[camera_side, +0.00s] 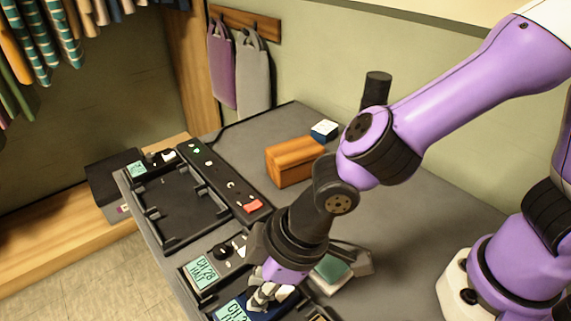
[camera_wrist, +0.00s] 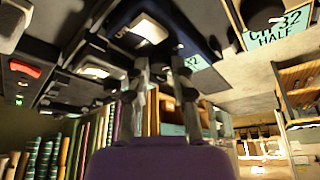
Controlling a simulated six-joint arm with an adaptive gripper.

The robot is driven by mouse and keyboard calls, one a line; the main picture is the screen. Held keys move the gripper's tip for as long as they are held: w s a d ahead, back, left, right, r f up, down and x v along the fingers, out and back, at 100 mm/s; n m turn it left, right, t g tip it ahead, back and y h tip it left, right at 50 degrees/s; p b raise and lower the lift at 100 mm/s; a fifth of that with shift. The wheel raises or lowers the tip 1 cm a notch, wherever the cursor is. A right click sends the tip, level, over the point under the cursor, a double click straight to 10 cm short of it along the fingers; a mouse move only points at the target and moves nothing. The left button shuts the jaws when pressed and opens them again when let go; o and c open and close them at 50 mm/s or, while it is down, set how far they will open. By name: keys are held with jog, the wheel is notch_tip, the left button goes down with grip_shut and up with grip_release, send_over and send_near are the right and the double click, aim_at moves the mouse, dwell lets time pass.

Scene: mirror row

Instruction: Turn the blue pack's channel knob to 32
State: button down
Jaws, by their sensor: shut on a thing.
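The blue pack (camera_side: 226,311) lies at the bottom edge of the side view, partly cut off. Its display (camera_side: 231,310) starts "CH 3"; the rest is hidden there. In the wrist view the blue pack (camera_wrist: 128,14) is at the top centre, and its partly covered display (camera_wrist: 196,62) seems to show "32". My gripper (camera_side: 262,297) points down onto the blue pack, its fingers shut on the channel knob. In the wrist view the two fingers of my gripper (camera_wrist: 160,62) reach up to the pack's face; the knob between them is mostly hidden.
A black pack with a "CH 28" display (camera_side: 204,271) sits just behind the blue pack. The wrist view shows another display reading "CH 32 HALF" (camera_wrist: 278,28). A dark charging rack (camera_side: 165,239), a wooden box (camera_side: 293,160) and a green-topped block (camera_side: 332,268) stand on the grey table.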

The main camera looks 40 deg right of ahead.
jog(key=shift+s+d+f+m, duration=0.1)
jog(key=shift+s+f+m, duration=0.05)
jog(key=shift+m, duration=0.45)
jog(key=shift+h, duration=0.3)
jog(key=c, duration=0.7)
grip_release()
jog(key=shift+r, duration=0.35)
jog(key=v, duration=1.1)
jog(key=shift+s, duration=0.3)
jog(key=shift+d+r, duration=0.1)
